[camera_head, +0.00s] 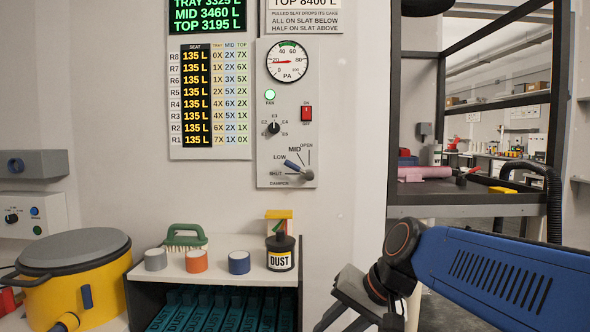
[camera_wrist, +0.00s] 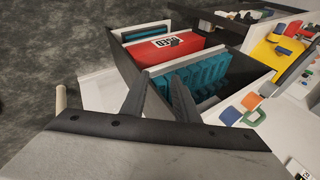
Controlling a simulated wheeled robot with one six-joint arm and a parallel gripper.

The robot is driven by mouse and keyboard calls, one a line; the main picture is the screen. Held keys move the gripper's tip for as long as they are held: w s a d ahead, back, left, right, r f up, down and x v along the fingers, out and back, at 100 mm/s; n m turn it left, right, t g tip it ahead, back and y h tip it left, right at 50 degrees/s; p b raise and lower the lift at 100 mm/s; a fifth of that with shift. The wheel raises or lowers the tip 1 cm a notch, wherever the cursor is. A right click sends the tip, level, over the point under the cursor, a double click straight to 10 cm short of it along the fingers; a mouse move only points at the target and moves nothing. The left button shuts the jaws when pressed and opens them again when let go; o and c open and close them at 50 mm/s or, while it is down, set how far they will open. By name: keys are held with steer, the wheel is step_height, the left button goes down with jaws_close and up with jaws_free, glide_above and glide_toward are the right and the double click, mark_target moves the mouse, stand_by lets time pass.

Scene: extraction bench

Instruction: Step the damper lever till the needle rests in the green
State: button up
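The damper lever (camera_head: 292,165) is at the bottom of the grey wall panel (camera_head: 270,150). Its blue end points up and left, at the LOW label, between SHUT and MID. The round PA gauge (camera_head: 288,62) is at the top of the panel. Its red needle points left, near the 20 mark, and lies outside the green band (camera_head: 287,44) at the top of the dial. My gripper (camera_head: 342,316) is low and right of the panel, well away from the lever. In the wrist view, the fingers (camera_wrist: 164,84) are apart with nothing between them.
A shelf (camera_head: 200,268) below the panel holds a brush, several coloured rolls and a DUST pot (camera_head: 280,253). A yellow drum (camera_head: 80,285) stands at left. A dark frame (camera_head: 470,207) is at right. A green lamp (camera_head: 270,95) is lit. Wall around the lever is clear.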

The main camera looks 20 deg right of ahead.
steer(key=w+r+m+t+y, duration=0.1)
steer(key=w+r+m+y, duration=0.15)
steer(key=w+r, duration=0.45)
steer(key=m+t+y, duration=0.4)
steer(key=m+t, duration=0.4)
steer(key=m, duration=0.3)
glide_toward(299, 167)
steer(key=shift+h, duration=0.25)
steer(key=x, duration=1.1)
steer(key=shift+w+a+r, duration=0.1)
steer(key=shift+w+a, duration=0.15)
steer(key=shift+a, duration=0.15)
jaws_close()
